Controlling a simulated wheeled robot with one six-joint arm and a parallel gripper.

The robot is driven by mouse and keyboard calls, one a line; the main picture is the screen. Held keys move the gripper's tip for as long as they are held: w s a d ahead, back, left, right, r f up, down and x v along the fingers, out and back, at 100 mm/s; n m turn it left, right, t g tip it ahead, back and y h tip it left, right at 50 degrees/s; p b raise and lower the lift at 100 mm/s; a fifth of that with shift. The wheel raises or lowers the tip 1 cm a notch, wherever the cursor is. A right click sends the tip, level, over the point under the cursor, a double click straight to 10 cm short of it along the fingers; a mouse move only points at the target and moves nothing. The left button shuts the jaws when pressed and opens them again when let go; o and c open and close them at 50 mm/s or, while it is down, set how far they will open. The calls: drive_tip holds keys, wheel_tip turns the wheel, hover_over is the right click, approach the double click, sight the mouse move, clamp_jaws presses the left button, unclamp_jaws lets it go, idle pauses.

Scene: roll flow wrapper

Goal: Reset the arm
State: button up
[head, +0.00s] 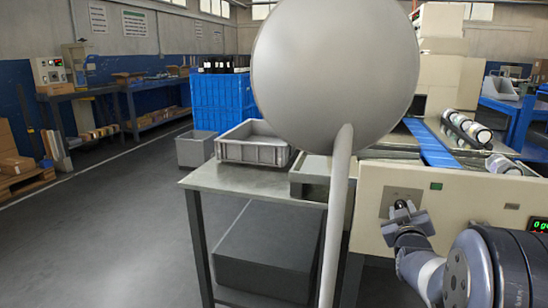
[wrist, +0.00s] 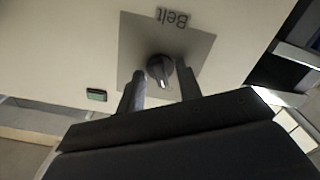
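My gripper (wrist: 159,68) is open in the wrist view, with one dark finger on each side of a black rotary knob (wrist: 159,72). Gaps show between the fingers and the knob. The knob sits on a grey square plate (wrist: 200,48) marked "Belt", on the cream machine panel (wrist: 60,40). In the head view my gripper (head: 403,216) is at the same plate (head: 388,203) on the machine front, and my arm reaches in from the lower right. The knob is hard to make out in that view.
A green button (wrist: 96,95) is beside the plate. A metal table (head: 245,181) with a grey crate (head: 253,150) stands to the left. A large pale round shape (head: 335,65) on a pole blocks the middle of the head view. Open floor (head: 110,225) lies at left.

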drive_tip(key=s+a+m+p, duration=0.3)
drive_tip(key=s+m+p, duration=0.7)
drive_tip(key=m+p, duration=0.2)
idle(2.6)
drive_tip(key=shift+d, duration=0.1)
